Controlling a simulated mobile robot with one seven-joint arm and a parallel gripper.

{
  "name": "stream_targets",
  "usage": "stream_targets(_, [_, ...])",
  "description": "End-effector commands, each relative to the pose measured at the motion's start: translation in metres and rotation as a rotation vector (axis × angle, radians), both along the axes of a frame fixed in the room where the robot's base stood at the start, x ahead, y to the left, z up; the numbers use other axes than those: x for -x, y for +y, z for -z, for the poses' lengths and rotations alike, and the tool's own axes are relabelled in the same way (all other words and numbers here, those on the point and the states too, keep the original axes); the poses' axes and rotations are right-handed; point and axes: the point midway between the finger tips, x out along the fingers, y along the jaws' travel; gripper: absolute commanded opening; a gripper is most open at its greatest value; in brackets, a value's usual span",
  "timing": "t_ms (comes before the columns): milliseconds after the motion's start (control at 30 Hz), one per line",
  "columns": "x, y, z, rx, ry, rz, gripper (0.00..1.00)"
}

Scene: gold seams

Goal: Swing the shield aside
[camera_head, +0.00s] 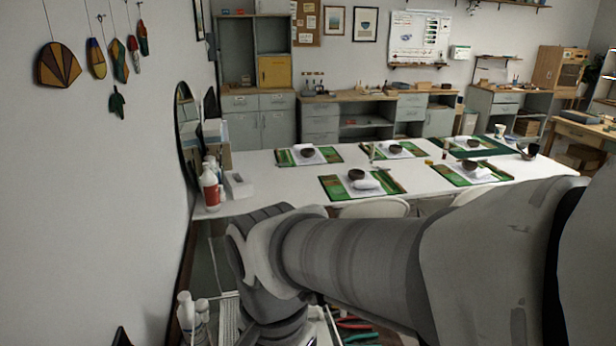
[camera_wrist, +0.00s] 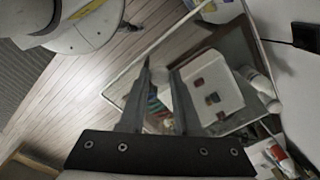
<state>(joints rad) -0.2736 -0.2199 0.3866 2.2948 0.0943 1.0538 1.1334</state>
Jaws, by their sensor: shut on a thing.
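The shield (camera_wrist: 128,78) shows in the wrist view as a clear, see-through panel with a pale edge, slanting across the middle. My gripper (camera_wrist: 162,68) is in front of it, its two dark fingers closed on a small pale part between the tips, which looks like part of the shield. The exact contact is hard to make out. In the head view my arm and wrist hide the fingers, and only pale edges show around the wrist low on the left.
Behind the shield is a white tray (camera_wrist: 215,88) with small red and blue pieces. White bottles (camera_wrist: 262,88) stand beside it. A long white table (camera_head: 260,190) with green mats and bowls lies beyond my arm. A red-and-white bottle (camera_head: 210,188) stands at its left end, near the wall.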

Motion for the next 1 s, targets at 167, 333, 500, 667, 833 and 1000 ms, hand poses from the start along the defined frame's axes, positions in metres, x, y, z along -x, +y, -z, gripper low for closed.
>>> stream_targets(167, [0.0001, 0.0009, -0.0011, -0.001, -0.002, 0.006, 0.00])
stream_targets(333, [-0.0002, 0.0009, -0.0012, -0.002, -0.002, 0.006, 0.00])
stream_targets(500, [-0.0002, 0.0008, -0.0011, -0.002, -0.002, 0.006, 0.50])
stream_targets(667, [0.0000, 0.0007, -0.0007, -0.002, -0.001, 0.006, 0.61])
stream_targets(833, [0.0000, 0.0006, -0.0006, -0.001, -0.001, 0.005, 0.61])
stream_targets(1000, [-0.0024, -0.0001, -0.0077, -0.001, -0.001, 0.005, 0.61])
